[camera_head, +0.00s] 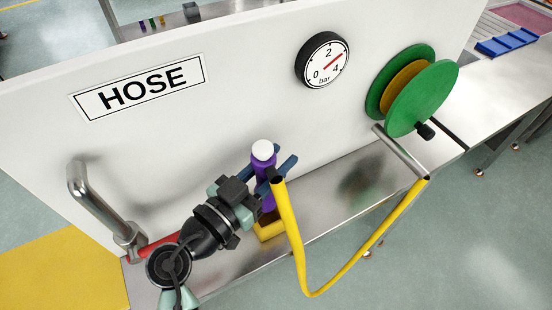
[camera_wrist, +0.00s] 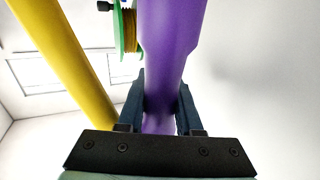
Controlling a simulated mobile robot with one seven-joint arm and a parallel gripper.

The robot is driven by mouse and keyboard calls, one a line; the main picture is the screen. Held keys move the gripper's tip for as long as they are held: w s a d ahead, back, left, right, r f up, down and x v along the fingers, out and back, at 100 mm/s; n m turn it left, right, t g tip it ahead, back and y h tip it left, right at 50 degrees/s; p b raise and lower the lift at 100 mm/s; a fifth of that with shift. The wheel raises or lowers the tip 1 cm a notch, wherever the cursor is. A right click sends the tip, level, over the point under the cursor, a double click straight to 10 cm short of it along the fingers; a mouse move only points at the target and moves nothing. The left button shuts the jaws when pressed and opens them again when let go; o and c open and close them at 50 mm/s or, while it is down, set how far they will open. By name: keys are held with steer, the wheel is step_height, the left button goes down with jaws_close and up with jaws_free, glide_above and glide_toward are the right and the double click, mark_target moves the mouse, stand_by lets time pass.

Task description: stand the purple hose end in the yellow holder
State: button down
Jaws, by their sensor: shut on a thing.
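The purple hose end (camera_head: 265,173) is upright with a white tip on top. My gripper (camera_head: 271,168) has its dark blue fingers on either side of it. In the wrist view my gripper (camera_wrist: 160,105) is shut on the purple hose end (camera_wrist: 170,40), which rises between the fingers. The yellow holder (camera_head: 268,231) sits on the steel bench just below the purple piece, partly hidden by my wrist. I cannot tell whether the purple piece's lower end is inside the holder or just above it.
A yellow hose (camera_head: 300,250) hangs in a loop beside the purple piece, over the bench's front edge. It runs up to a steel pipe by the green reel (camera_head: 424,90). A bent metal pipe (camera_head: 95,200) stands left. A white panel (camera_head: 220,130) is behind.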

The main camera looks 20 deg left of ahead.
steer(key=shift+f+b, duration=4.45)
steer(key=shift+b, duration=0.65)
steer(key=c, duration=0.5)
jaws_free()
steer(key=b+v, duration=0.2)
steer(key=v, duration=1.1)
steer(key=shift+w, duration=0.1)
